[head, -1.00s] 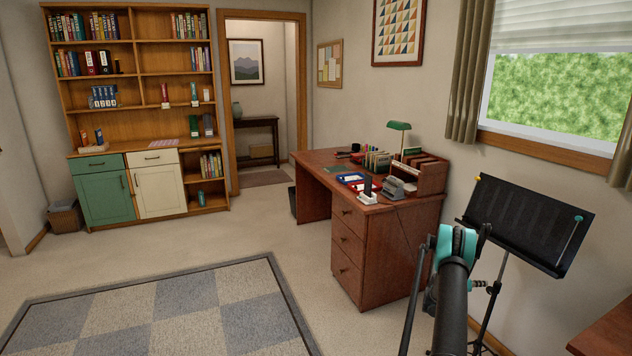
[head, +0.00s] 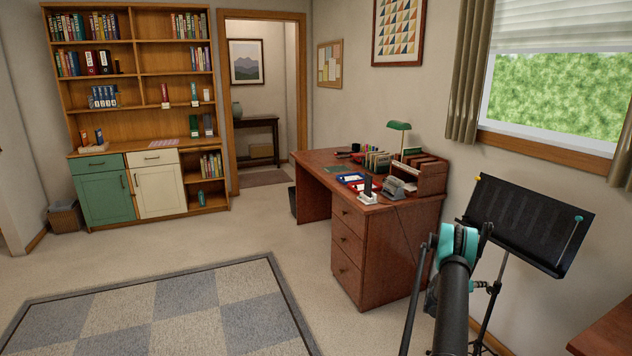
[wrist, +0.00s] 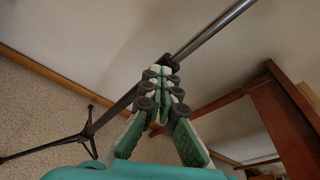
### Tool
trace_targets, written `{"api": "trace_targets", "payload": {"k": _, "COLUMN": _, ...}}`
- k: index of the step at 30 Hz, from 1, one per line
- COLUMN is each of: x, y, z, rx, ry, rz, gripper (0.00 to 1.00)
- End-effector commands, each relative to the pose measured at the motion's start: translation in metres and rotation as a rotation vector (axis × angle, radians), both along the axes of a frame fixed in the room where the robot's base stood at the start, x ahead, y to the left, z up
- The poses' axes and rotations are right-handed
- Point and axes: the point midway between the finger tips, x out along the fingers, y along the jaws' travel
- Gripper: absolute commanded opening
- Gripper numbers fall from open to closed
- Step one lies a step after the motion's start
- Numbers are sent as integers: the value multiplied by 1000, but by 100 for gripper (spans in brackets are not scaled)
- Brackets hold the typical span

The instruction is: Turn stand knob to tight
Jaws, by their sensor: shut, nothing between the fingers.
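A black music stand (head: 525,228) with a wide tilted desk stands at the right in the head view, below the window. Its thin pole (wrist: 215,32) runs diagonally across the wrist view down to its tripod legs (wrist: 84,134). A small dark stand knob (head: 493,288) sits on the pole beside my gripper (head: 482,284), which is mostly hidden by my arm. In the wrist view my gripper (wrist: 167,76) is shut, its green and grey fingers close together. The tips are at the dark joint on the pole; I cannot tell whether they touch the knob.
A wooden desk (head: 345,252) with drawers stands left of my arm. A brown wooden edge (head: 605,335) is at the lower right. The wall and window (head: 560,90) are behind the stand. The rug (head: 150,315) and floor at the left are clear.

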Motion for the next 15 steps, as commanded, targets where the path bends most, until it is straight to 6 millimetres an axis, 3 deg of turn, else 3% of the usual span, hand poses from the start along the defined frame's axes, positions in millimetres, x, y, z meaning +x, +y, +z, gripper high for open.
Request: {"api": "trace_targets", "payload": {"k": 15, "x": -12, "y": -5, "z": 7, "rx": 0, "ry": 0, "rz": 0, "gripper": 0}}
